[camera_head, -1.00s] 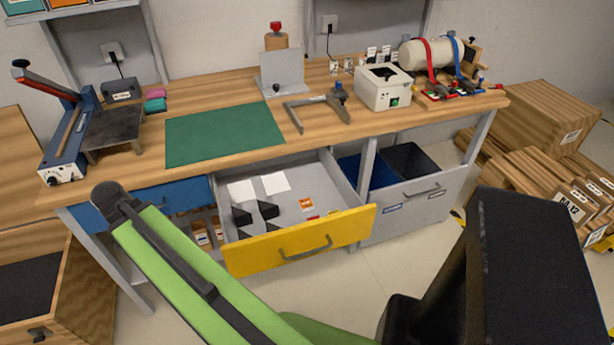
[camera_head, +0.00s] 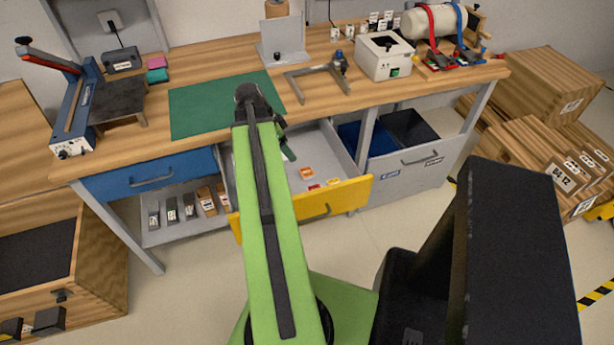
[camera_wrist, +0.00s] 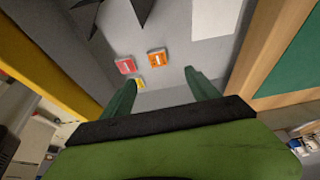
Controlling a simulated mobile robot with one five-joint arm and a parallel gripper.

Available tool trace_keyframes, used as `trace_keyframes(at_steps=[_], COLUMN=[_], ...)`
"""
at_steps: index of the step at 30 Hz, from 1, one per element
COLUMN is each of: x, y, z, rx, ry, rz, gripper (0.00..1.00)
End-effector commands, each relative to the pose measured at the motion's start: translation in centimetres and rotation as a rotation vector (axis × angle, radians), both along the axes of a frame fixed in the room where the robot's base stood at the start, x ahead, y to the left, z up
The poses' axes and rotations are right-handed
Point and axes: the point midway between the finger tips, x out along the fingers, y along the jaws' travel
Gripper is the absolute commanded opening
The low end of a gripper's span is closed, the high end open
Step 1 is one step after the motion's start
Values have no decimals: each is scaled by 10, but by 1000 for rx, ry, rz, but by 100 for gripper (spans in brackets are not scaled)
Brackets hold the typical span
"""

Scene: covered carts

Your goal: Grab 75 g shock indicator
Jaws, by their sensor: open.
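Three small square labels lie on the floor of the open yellow-fronted drawer (camera_head: 345,192): an orange one (camera_head: 306,172), a red one (camera_head: 314,187) and a yellow one (camera_head: 334,182). The wrist view also shows the orange (camera_wrist: 157,56), red (camera_wrist: 125,64) and yellow (camera_wrist: 139,85) labels. Their print is too small to read, so I cannot tell which is the 75 g shock indicator. My gripper (camera_wrist: 160,80) is open and empty above the drawer. In the wrist view, the labels appear around and beyond the gap between its fingers. My arm hides the drawer's left part in the head view.
Dark angular pieces (camera_wrist: 135,10) and a white sheet (camera_wrist: 215,18) also lie in the drawer. The worktop with a green mat (camera_head: 205,108) is behind it. A grey bin drawer (camera_head: 410,170) stands right of it, and a shelf with small boxes (camera_head: 170,212) left.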

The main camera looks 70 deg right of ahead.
Motion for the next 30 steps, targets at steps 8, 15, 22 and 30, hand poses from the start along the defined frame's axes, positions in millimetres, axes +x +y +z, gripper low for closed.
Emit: trace_keyframes(at_steps=[8, 15, 22, 30], x=[-18, -28, -34, -49], y=[-16, -24, -25, -34], z=[-71, -90, -104, -137], rx=[0, 0, 0, -1], ry=[0, 0, 0, -1], rz=[-1, 1, -1, 0], gripper=[69, 69, 69, 69])
